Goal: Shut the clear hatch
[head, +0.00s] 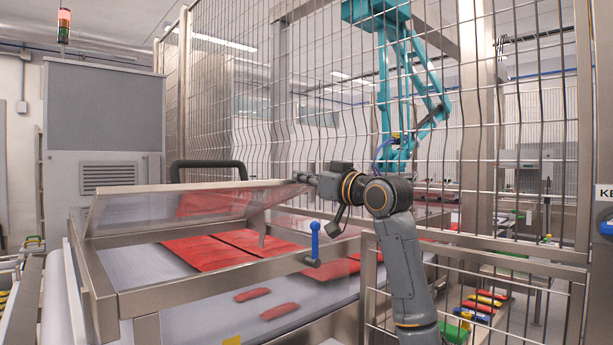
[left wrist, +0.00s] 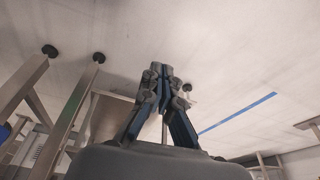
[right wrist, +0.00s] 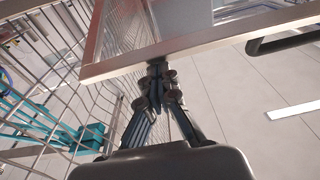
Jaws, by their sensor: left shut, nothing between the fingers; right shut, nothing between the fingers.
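The clear hatch (head: 160,208) is a see-through panel in a metal frame, standing partly raised and tilted above the metal-edged opening (head: 200,284). Its black handle (head: 207,164) is on the raised far edge. My right gripper (head: 302,178) is shut and empty at the hatch's upper right corner. In the right wrist view, the shut fingertips (right wrist: 157,68) are at the hatch's metal frame (right wrist: 215,38); whether they touch is unclear. The handle also shows there (right wrist: 285,40). My left gripper (left wrist: 160,74) is shut and empty, seen only in the left wrist view, away from the hatch.
Red packs (head: 205,252) lie on the belt below the hatch. A blue lever (head: 315,240) stands at the opening's near right edge. A wire fence (head: 330,120) rises behind, with a teal picker robot (head: 390,85) beyond. A grey cabinet (head: 100,130) stands at left.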

